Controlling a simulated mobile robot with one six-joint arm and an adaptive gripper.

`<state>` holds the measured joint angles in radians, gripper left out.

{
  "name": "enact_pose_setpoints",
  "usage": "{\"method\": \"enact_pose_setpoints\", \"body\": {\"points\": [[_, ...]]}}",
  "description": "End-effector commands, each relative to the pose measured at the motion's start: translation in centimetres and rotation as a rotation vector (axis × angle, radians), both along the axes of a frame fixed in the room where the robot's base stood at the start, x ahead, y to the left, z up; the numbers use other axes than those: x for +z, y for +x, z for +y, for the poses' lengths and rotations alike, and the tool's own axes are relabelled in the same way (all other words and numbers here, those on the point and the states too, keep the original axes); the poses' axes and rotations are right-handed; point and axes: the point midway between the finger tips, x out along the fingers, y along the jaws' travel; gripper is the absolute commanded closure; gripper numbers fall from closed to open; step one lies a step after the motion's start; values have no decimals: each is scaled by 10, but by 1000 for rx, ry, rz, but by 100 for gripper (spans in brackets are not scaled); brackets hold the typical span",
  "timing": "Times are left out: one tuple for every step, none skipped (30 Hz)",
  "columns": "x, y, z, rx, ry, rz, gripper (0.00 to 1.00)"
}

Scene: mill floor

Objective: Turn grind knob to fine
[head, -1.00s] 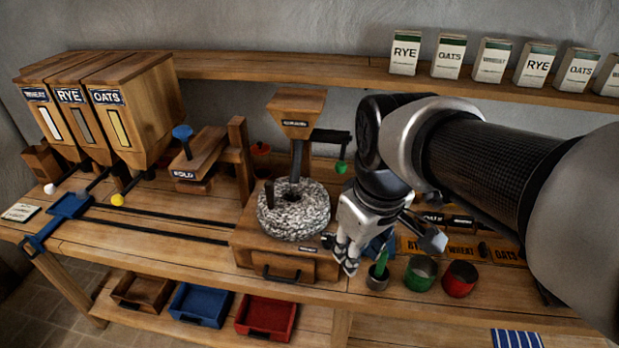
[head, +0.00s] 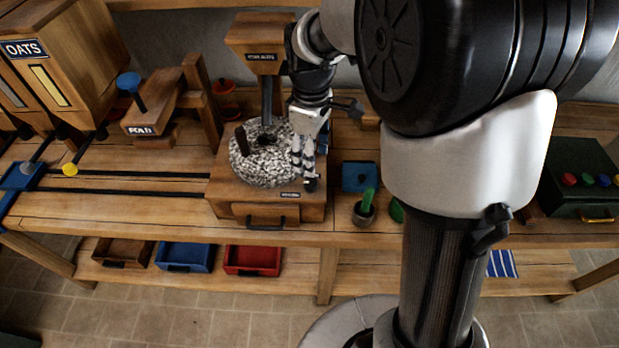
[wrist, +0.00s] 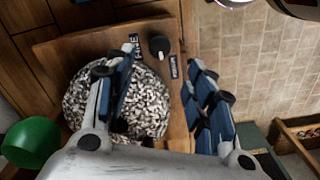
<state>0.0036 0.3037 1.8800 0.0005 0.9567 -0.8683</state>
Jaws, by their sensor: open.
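The stone mill (head: 270,160) stands on a wooden base on the bench, a speckled round millstone on top and a drawer in front. In the wrist view, a small black knob (wrist: 160,47) sits on the wood beside the millstone (wrist: 140,100). A label reading FINE (wrist: 135,44) is next to it, with another small label (wrist: 174,67) close by. Which way the knob points is too small to tell. My gripper (head: 304,168) is over the mill's right front side. In the wrist view my gripper (wrist: 163,92) is open and empty, the knob showing beyond the gap between its fingers.
A wooden hopper (head: 262,50) rises behind the millstone. Right of the mill are a blue box (head: 360,176) and a small cup (head: 364,212). Drawers (head: 183,256) sit on the lower shelf.

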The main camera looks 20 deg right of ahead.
Motion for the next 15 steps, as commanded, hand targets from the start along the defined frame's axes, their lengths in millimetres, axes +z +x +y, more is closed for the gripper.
{"method": "enact_pose_setpoints", "body": {"points": [[-16, -1, 0, 0, 0, 4, 50], [-22, -1, 0, -1, 0, 4, 50], [-31, -1, 0, -1, 0, 4, 50], [-37, -1, 0, -1, 0, 4, 50], [-44, -1, 0, -1, 0, 4, 50], [-52, -1, 0, -1, 1, 2, 50], [-57, -1, 0, -1, 1, 2, 50], [-62, -1, 0, -1, 1, 2, 50], [-69, -1, 0, -1, 1, 2, 50], [-73, -1, 0, -1, 1, 2, 50], [-77, -1, 0, -1, 1, 2, 50], [-82, 0, 0, -1, 0, 0, 50], [-85, 0, 0, -1, 1, -1, 50], [-87, 0, 0, -1, 1, -1, 50], [-90, 0, 0, -1, 1, -1, 50]]}}
